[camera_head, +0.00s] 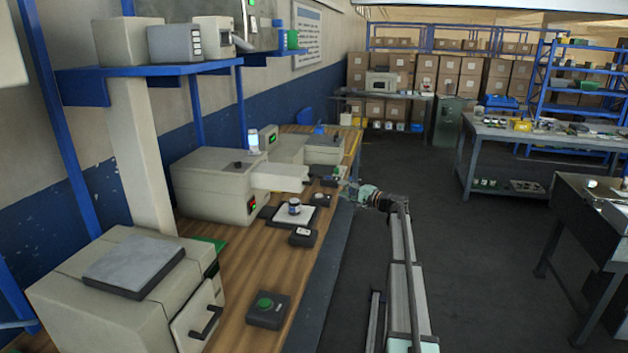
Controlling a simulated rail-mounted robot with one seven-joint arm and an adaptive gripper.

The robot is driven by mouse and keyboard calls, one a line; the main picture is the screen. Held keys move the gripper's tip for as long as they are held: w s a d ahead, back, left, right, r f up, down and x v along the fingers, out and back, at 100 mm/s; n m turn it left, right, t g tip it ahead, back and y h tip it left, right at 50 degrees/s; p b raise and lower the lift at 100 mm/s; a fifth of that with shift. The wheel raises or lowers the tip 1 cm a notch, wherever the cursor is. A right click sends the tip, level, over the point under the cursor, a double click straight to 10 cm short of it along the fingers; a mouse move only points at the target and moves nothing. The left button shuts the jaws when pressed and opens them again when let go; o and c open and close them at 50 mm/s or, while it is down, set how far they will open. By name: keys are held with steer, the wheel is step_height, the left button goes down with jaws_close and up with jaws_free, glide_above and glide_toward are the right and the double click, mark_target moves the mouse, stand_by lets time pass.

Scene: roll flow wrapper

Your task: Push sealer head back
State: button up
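The beige wrapper machine (205,180) stands on the wooden bench along the wall. A light block (280,177) juts out from its right side; it may be the sealer head, but I cannot tell for sure. My gripper (346,189) is at the end of my arm, over the bench's front edge, right of this block. It appears apart from the block. It is too small and dark to tell whether its fingers are open or shut.
A small jar (295,206) sits on a white plate (291,216) below the block. Dark control boxes (303,237) and a green-button box (268,310) stand on the bench (245,262). A boxy machine with a handle (140,295) is at the near left.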

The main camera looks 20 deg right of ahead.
mark_target(313, 178)
steer(key=p+x, duration=0.4)
steer(key=x, duration=1.1)
steer(key=shift+c, duration=0.3)
jaws_close()
